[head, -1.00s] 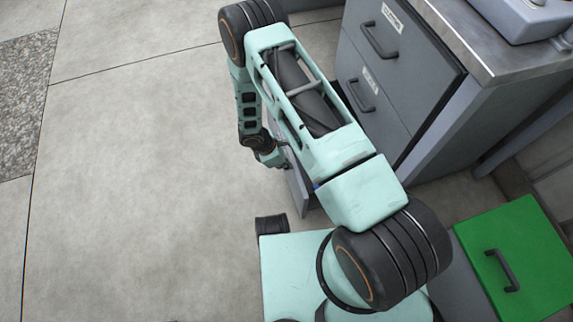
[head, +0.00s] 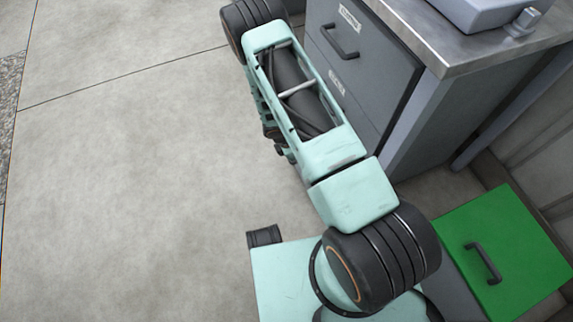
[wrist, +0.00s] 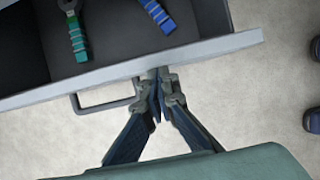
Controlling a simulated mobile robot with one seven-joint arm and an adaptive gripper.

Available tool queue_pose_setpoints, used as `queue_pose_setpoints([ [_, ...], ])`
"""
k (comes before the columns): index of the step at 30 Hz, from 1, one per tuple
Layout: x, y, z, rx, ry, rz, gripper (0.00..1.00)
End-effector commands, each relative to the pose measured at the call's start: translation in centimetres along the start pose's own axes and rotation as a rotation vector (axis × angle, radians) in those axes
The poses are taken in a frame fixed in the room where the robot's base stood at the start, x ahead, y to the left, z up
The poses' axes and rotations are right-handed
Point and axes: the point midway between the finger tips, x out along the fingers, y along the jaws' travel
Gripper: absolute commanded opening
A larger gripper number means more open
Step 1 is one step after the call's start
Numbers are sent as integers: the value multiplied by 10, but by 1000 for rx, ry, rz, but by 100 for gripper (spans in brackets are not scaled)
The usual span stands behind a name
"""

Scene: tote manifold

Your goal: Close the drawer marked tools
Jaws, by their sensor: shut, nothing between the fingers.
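In the wrist view an open drawer (wrist: 200,50) with a grey front shows across the top. A green-handled tool (wrist: 77,38) and a blue-handled tool (wrist: 160,16) lie in its dark inside. Its bar handle (wrist: 97,106) is on the near side of the front. My gripper (wrist: 156,84) is shut and empty, its tips at the drawer front by the handle's right end. I cannot tell if they touch. In the head view my arm hides the gripper and the open drawer. No label on the open drawer is readable.
The grey cabinet (head: 408,118) has a closed upper drawer (head: 375,65) with a small label (head: 349,18). Another label (head: 337,85) shows lower, too small to read. A green lidded box (head: 520,240) stands at the lower right. The floor at left is clear.

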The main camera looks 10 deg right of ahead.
Motion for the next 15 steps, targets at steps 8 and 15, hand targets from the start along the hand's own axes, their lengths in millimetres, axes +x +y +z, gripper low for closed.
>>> queue_pose_setpoints([
  [8, 24, 0, 58, 3, 2, -1, 0],
  [15, 35, 0, 85, 1, 3, 0, 0],
])
